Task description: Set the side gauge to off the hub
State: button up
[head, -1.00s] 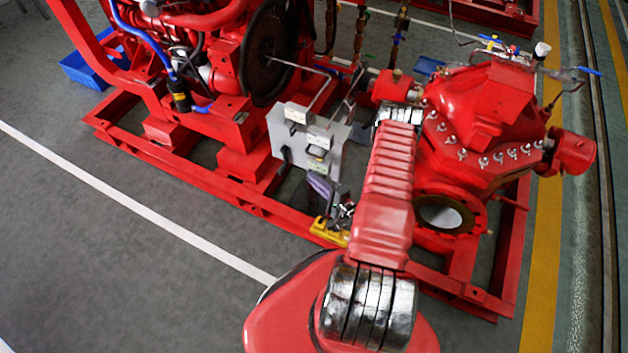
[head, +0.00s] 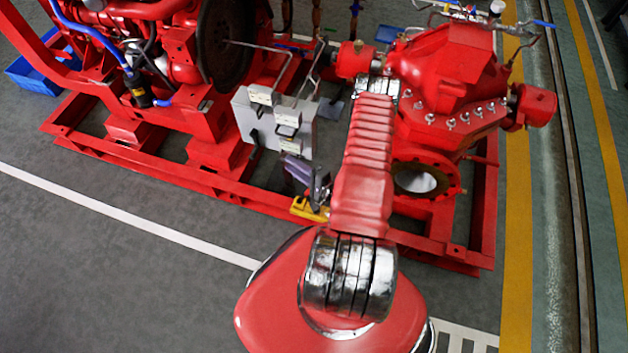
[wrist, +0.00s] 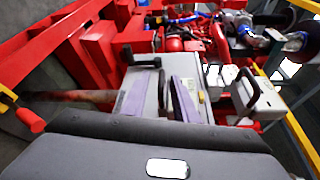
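A grey upright panel (head: 302,137) stands between the engine and the pump. It carries small pale labelled blocks with handles, one at its upper left (head: 260,95) and others lower down. I cannot tell which of these is the side gauge, and no hub is clearly recognisable. My gripper (head: 306,180) is at the panel's lower right edge. In the wrist view its two purple fingers (wrist: 162,95) stand apart in front of the grey panel face, with a dark bar between them. A black handle (wrist: 143,61) is just beyond the left finger. Contact is unclear.
A yellow block (head: 308,208) lies on the red base frame below my gripper. The red pump (head: 450,80) is to the right, the engine's dark flywheel (head: 232,45) to the left. Open grey floor (head: 90,250) is in front of the frame.

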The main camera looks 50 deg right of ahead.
jog(key=s, duration=1)
jog(key=shift+s+d+r, duration=0.3)
jog(key=shift+s+r, duration=0.1)
dwell(0.4)
